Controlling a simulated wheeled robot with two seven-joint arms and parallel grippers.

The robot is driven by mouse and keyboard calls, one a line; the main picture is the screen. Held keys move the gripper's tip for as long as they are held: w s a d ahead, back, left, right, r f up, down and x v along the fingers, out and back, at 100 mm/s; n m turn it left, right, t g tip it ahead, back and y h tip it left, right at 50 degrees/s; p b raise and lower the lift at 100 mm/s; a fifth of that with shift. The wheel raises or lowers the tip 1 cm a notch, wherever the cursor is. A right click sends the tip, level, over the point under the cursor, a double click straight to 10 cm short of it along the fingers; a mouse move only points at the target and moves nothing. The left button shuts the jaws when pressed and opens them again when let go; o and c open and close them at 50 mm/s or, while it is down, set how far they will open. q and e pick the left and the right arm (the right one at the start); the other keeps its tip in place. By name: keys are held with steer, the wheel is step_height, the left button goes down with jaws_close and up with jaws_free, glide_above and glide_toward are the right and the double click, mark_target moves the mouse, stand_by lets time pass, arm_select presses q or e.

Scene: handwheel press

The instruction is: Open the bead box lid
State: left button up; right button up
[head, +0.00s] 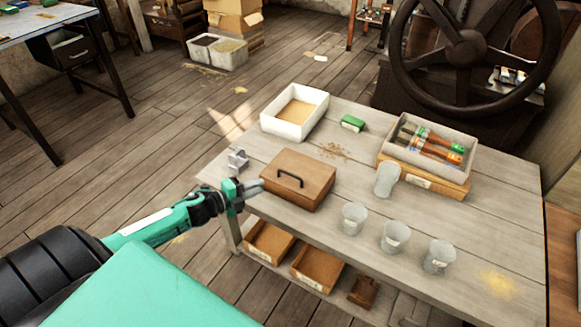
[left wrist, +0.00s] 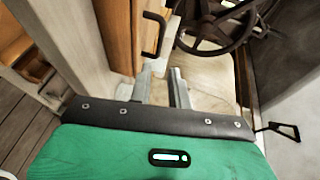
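The bead box (head: 296,192) is a brown wooden box near the left edge of the workbench, its lid (head: 312,173) closed. A dark bar handle (head: 290,178) stands on the lid. In the left wrist view the handle (left wrist: 157,38) shows just beyond the fingertips, with brown wood beside it. My left gripper (head: 256,188) is at the left side of the box, close to it; whether it touches cannot be told. In the left wrist view its two fingers (left wrist: 161,75) are apart with nothing between them. My right gripper is not in view.
On the bench (head: 460,220) stand a white tray (head: 290,128), a green block (head: 352,123), a small grey metal piece (head: 237,160), several cups (head: 393,237) and a tray of brushes (head: 428,147). A large handwheel (head: 466,45) is behind. Open boxes (head: 317,269) sit below.

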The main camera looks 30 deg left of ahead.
mark_target(291, 175)
arm_select(q)
steer(key=x, duration=1.3)
steer(key=shift+w+d+f, duration=0.1)
steer(key=shift+w, duration=0.25)
jaws_close()
